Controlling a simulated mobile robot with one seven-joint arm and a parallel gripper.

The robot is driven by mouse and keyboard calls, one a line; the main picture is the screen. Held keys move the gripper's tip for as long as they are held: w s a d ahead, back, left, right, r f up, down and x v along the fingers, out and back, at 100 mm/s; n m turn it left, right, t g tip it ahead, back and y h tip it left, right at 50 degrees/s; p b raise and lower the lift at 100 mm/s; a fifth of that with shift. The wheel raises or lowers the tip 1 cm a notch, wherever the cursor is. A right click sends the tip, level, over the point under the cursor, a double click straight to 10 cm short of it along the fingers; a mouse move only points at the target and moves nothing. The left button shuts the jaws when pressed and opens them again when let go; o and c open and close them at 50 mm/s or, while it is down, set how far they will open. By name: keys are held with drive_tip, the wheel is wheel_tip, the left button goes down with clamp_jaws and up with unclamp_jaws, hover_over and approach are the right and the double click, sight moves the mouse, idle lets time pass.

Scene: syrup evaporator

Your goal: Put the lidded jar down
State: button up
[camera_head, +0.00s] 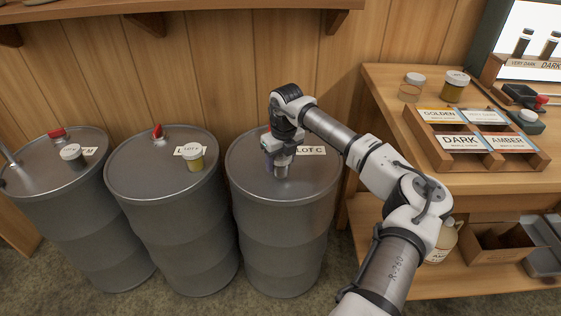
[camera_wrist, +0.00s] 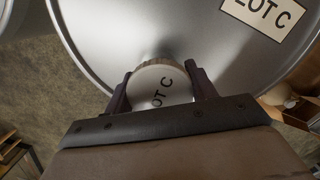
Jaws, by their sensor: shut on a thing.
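The lidded jar (camera_wrist: 160,88) has a white lid lettered "LOT C" and sits between the two fingers of my gripper (camera_wrist: 163,92) in the wrist view. In the head view my gripper (camera_head: 281,163) is shut on the jar and points down over the top of the right-hand drum (camera_head: 258,178). The jar's lower part (camera_head: 281,172) shows just below the fingers. I cannot tell whether its base touches the drum top. A "LOT C" label (camera_wrist: 264,14) lies on the same drum top.
Two more grey drums (camera_head: 163,170) (camera_head: 62,180) stand to the left, each with a jar on top. At the right, a wooden bench (camera_head: 390,84) carries two jars and a rack of grade cards (camera_head: 480,140). A shelf (camera_head: 180,6) runs above the drums.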

drive_tip(key=shift+f, duration=0.45)
drive_tip(key=shift+f, duration=0.2)
drive_tip(key=o, duration=1.1)
drive_tip(key=shift+r, duration=0.1)
